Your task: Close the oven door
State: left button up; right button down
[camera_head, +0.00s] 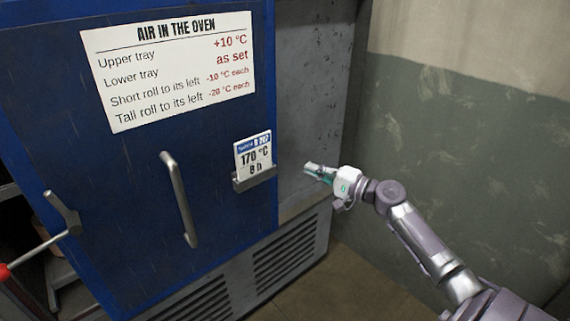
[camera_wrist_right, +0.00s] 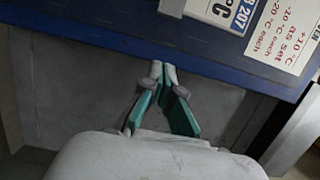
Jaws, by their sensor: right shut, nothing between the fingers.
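The oven's dark blue door (camera_head: 110,180) fills the left of the head view, with a brighter blue border along its edges. It looks about flush with the oven front, but I cannot tell whether it is fully shut. A grey bar handle (camera_head: 180,200) stands upright on it. A grey lever (camera_head: 62,213) sits near its left edge. My right gripper (camera_head: 318,172) is to the right of the door, in front of the grey panel, touching no handle. Its fingertips are together and empty; they point toward the blue edge in the wrist view (camera_wrist_right: 163,70). My left gripper is out of view.
A notice (camera_head: 170,65) and a card in a holder (camera_head: 253,158) are on the door. The grey panel (camera_head: 312,90) and vents (camera_head: 285,255) adjoin it. A red-ended rod (camera_head: 20,262) and dark racks show at left. A wall (camera_head: 460,150) closes the right side.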

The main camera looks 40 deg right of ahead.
aim_at(239, 188)
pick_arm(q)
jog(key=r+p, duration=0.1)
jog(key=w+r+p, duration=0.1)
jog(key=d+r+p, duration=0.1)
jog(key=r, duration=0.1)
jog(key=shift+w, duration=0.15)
pick_arm(e)
jog(key=w+a, duration=0.5)
jog(key=shift+w+a+f, duration=0.2)
jog(key=shift+w+a, duration=0.15)
jog(key=shift+w, duration=0.05)
pick_arm(q)
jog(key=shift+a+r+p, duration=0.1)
jog(key=shift+p, duration=0.2)
pick_arm(e)
jog(key=shift+a, duration=0.15)
